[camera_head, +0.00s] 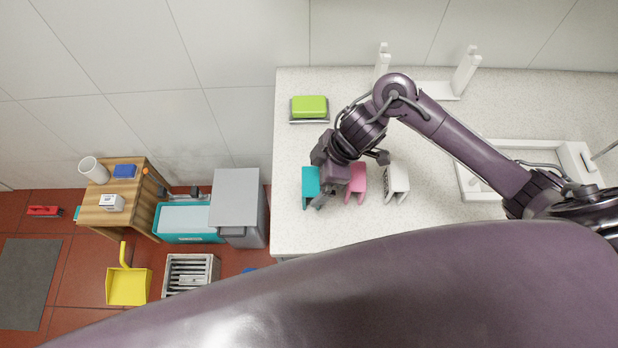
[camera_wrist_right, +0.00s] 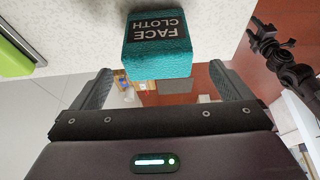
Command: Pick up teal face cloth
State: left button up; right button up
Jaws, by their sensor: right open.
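The teal face cloth (camera_head: 310,183) is a folded block on the light speckled counter, left of a pink cloth. In the right wrist view the teal cloth (camera_wrist_right: 157,50) shows its dark FACE CLOTH label upside down. My right gripper (camera_head: 324,188) is over the counter close beside the teal cloth and partly covers it in the head view. In the right wrist view the right gripper (camera_wrist_right: 161,75) is open, with the cloth lined up between its fingertips and gaps on both sides. A dark part that may be my left gripper (camera_wrist_right: 264,35) shows at upper right; its jaws are unclear.
The pink cloth (camera_head: 357,182) and a white cloth (camera_head: 396,183) stand close to the right of the teal one. A green sponge (camera_head: 310,106) on a dish lies further back. A sink (camera_head: 476,183) is at right. The counter's left edge is near the teal cloth.

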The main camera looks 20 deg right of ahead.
aim_at(313, 181)
jog(key=p+x, duration=0.1)
jog(key=x, duration=0.2)
jog(key=shift+f, duration=0.15)
jog(key=x, duration=0.3)
jog(key=shift+w+d, duration=0.1)
jog(key=shift+w, duration=0.05)
pick_arm(q)
jog(key=shift+s+a+r, duration=0.1)
jog(key=shift+r, duration=0.65)
pick_arm(e)
jog(key=c, duration=1.1)
